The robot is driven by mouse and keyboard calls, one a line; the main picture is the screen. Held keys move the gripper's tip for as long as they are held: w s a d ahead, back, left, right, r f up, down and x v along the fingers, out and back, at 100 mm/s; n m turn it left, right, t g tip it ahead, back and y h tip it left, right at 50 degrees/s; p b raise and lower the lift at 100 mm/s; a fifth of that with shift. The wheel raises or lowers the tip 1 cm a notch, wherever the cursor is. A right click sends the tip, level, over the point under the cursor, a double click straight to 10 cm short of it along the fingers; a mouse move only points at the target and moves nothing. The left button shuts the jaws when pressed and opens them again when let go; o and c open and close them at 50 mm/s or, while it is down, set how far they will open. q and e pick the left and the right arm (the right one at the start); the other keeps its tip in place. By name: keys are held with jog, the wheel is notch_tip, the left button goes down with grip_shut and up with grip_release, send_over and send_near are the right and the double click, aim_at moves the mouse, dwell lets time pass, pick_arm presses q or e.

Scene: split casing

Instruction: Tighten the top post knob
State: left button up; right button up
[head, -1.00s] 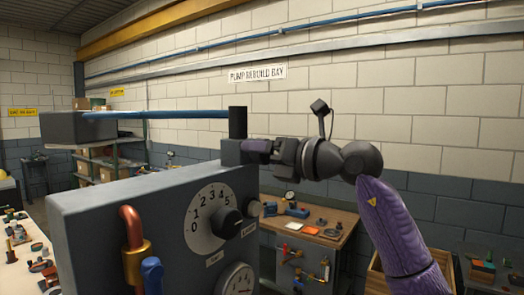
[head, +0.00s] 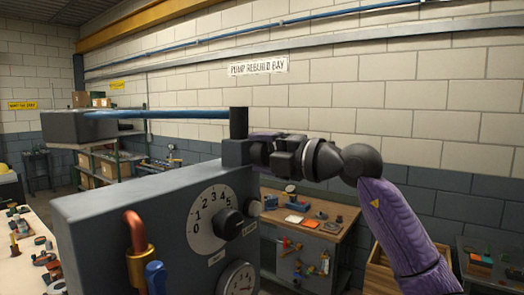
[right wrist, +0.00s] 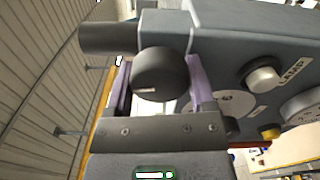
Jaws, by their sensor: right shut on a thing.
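The top post knob (right wrist: 160,72) is a dark round knob in the right wrist view, between the two purple fingers of my right gripper (right wrist: 160,84). The fingers are shut on its sides. In the head view my right gripper (head: 262,153) reaches in from the right to the grey block (head: 235,153) at the foot of the short black post (head: 238,123). There the knob is hidden behind the fingers. The post stands on top of the grey casing (head: 95,215), and a blue bar (head: 165,114) runs left from it. My left gripper is not in view.
The casing front carries a numbered dial (head: 203,232) with a black knob, a lamp button (head: 254,207), a lower gauge (head: 238,279) and a copper pipe (head: 133,225). A wooden workbench (head: 337,229) stands behind. The space above my right arm is clear.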

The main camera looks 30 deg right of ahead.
jog(key=shift+m, duration=1)
jog(key=o, duration=1.2)
jog(key=shift+d, duration=0.1)
jog(key=shift+s, duration=0.25)
jog(key=b+v, duration=0.5)
jog(key=v, duration=0.4)
jog(key=shift+s+d+b, duration=0.2)
jog(key=shift+b, duration=0.15)
